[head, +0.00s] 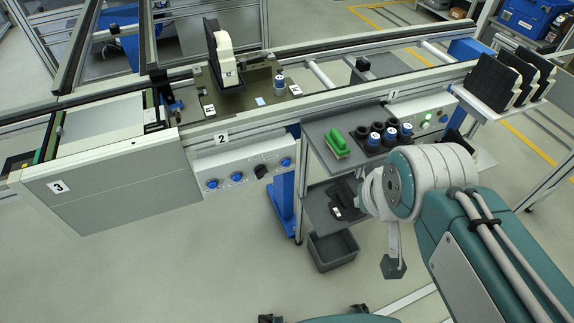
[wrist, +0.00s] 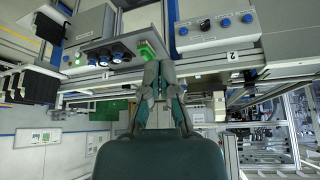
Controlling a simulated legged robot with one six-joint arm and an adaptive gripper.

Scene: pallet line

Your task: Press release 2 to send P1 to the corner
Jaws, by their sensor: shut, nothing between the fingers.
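The control box of station 2 (head: 245,178) hangs under the conveyor's front rail, below a "2" plate (head: 221,138). It has blue buttons and a black switch (head: 262,171); the same box shows in the wrist view (wrist: 215,32). A pallet (head: 257,76) stands on the conveyor behind it, carrying a black fixture with a cream part and a blue-and-white cylinder. Its label is too small to read. The corner section (head: 105,128) lies left, near the "3" plate. My gripper (wrist: 160,66) is shut and empty in the wrist view, apart from the box.
Black fixtures (head: 495,80) stand at right. A grey bin (head: 333,250) is below. Floor before box 2 is clear.

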